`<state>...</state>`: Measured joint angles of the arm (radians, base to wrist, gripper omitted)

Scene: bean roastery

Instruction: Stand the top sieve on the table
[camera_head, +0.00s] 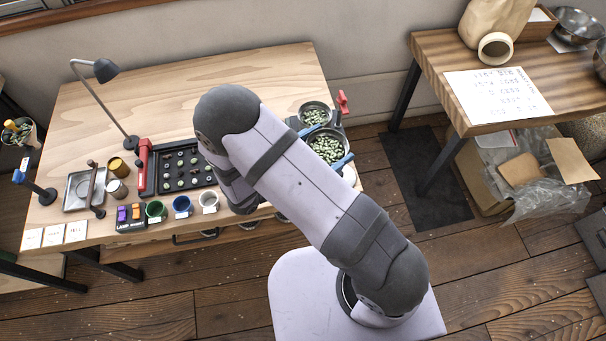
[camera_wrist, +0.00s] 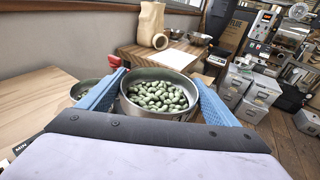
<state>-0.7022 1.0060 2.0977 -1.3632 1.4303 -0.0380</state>
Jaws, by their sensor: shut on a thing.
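A round metal sieve of green beans (camera_wrist: 158,97) sits between the blue fingers of my gripper (camera_wrist: 157,80), which is shut on it from both sides. The sieve looks about level in the wrist view. In the head view this sieve (camera_head: 327,149) shows near the right edge of the wooden table (camera_head: 245,80), beside my arm. A second round metal sieve with green beans (camera_head: 314,113) is just behind it, and part of it shows at the left in the wrist view (camera_wrist: 84,88). My arm hides much of the gripper in the head view. I cannot tell how high the held sieve is.
A black bean tray (camera_head: 185,167) with a red end, several small coloured cups (camera_head: 181,205) and a lamp (camera_head: 106,72) stand on the table. A red-handled thing (camera_head: 343,101) is near the back right corner. The table's back middle is clear. A second table (camera_head: 440,50) stands right.

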